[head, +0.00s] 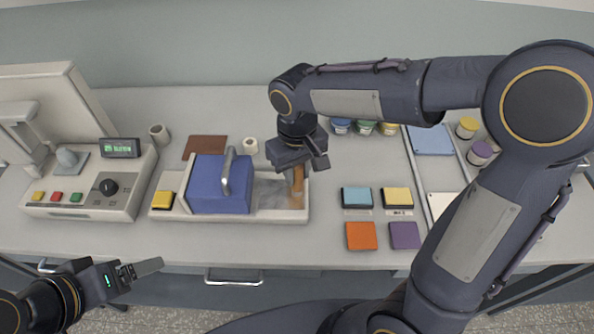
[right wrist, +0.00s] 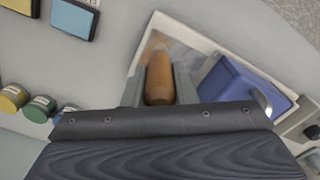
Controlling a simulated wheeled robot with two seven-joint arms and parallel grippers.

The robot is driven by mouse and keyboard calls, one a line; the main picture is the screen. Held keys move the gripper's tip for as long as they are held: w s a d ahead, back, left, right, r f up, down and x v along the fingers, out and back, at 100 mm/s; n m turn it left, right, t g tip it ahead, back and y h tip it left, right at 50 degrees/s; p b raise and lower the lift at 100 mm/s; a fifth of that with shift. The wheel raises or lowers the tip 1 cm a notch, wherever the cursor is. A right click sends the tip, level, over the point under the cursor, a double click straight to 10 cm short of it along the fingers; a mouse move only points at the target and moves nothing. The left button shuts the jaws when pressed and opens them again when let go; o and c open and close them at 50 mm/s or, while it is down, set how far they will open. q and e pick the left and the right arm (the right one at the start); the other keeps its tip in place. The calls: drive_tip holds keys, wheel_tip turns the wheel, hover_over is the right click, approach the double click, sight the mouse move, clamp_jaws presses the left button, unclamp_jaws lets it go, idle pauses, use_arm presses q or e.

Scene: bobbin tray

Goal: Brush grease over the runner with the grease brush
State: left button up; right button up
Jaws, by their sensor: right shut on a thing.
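The grease brush (head: 298,183) has an orange-brown wooden handle and stands roughly upright. My right gripper (head: 299,168) is shut on that handle, above the right end of a cream tray-like base (head: 235,216). The handle also shows between the fingers in the right wrist view (right wrist: 159,80); the bristles are hard to make out. A grey metallic strip (head: 270,194), which looks like the runner, lies in the base, with a brownish area near the brush. A blue block with a grey handle (head: 208,190) sits left of it. My left gripper (head: 135,272) is apart, at lower left; its jaw opening is unclear.
A control box (head: 95,190) with buttons and a green display stands left. Blue, yellow, orange (head: 361,236) and purple pads lie right of the base. Several small jars (head: 467,127) stand behind and to the right. A brown mat (head: 205,147) lies behind the block.

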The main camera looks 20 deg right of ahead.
drive_tip(key=shift+r+p, duration=0.45)
drive_tip(key=shift+r, duration=0.5)
use_arm(q)
drive_tip(key=shift+r, duration=0.7)
use_arm(e)
drive_tip(key=shift+f, duration=0.1)
drive_tip(key=shift+a, duration=0.15)
use_arm(q)
drive_tip(key=shift+f+b, duration=1.9)
drive_tip(key=shift+b, duration=0.1)
use_arm(e)
drive_tip(key=shift+w+a+f, duration=0.3)
drive_tip(key=shift+a+f, duration=0.5)
drive_tip(key=shift+f, duration=0.1)
drive_tip(key=shift+w+a+f, duration=0.3)
drive_tip(key=shift+a+f, duration=0.45)
drive_tip(key=shift+f, duration=0.1)
use_arm(q)
drive_tip(key=shift+f+b, duration=0.45)
use_arm(e)
drive_tip(key=shift+f, duration=0.6)
use_arm(q)
drive_tip(key=shift+r, duration=0.1)
use_arm(e)
drive_tip(key=shift+w+r, duration=0.1)
